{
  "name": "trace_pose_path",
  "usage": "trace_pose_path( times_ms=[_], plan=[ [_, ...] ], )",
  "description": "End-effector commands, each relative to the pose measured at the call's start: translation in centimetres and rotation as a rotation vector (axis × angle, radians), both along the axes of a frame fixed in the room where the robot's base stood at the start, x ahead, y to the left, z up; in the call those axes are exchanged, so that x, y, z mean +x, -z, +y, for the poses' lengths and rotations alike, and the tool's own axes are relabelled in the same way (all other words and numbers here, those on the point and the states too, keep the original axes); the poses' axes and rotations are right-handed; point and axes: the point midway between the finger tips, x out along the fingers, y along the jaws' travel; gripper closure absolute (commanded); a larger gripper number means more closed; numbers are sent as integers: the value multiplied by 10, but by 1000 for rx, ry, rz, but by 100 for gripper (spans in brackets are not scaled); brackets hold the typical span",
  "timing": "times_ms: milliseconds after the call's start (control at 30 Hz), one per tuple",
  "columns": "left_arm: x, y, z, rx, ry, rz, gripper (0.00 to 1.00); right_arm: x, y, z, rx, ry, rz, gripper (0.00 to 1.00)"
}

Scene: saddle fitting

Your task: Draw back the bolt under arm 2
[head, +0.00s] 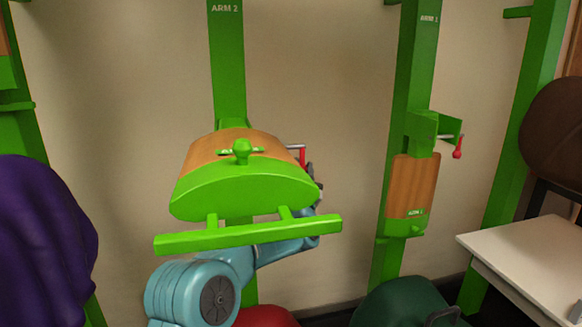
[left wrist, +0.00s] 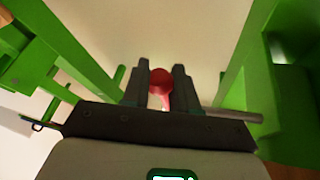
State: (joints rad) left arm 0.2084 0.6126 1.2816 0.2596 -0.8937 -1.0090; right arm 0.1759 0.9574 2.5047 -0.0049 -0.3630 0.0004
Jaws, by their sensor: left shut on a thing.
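Arm 2 (head: 245,195) is a green, wood-topped bracket standing out from the green post (head: 228,65) labelled ARM 2. The bolt (head: 302,154) shows just right of the bracket, a grey rod with a red handle. My left arm passes under the bracket, and my left gripper (head: 312,178) is at the bolt, partly hidden behind the bracket's right edge. In the left wrist view the red handle (left wrist: 161,88) sits between the two dark fingers, which are shut on it. My right gripper is not in view.
Arm 1 (head: 412,185) hangs folded down on the right post, with its own red-handled bolt (head: 457,148). A purple covered thing (head: 45,240) stands at left. A white table (head: 535,255) is at right. Dark green (head: 405,303) and red (head: 265,317) things lie low in front.

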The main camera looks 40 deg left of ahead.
Motion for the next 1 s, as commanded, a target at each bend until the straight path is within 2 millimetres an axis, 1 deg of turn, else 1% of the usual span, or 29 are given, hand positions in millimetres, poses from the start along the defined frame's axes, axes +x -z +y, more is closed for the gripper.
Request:
trace_pose_path(
  times_ms=[167,200,267,567,667,767,867,1000],
  plan=[
    [-1,-2,1,2,-2,-4,100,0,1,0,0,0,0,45],
    [-1,-2,1,2,-2,-4,69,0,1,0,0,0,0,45],
    [-1,-1,1,2,-2,-4,49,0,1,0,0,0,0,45],
    [-1,0,0,1,-1,-1,49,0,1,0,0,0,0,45],
    [-5,2,-2,0,0,-2,49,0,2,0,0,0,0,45],
    [-15,7,-9,0,1,-1,49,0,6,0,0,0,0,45],
    [-30,14,-19,-1,1,0,49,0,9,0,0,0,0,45],
    [-55,26,-36,-1,1,0,49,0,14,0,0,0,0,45]
  ],
)
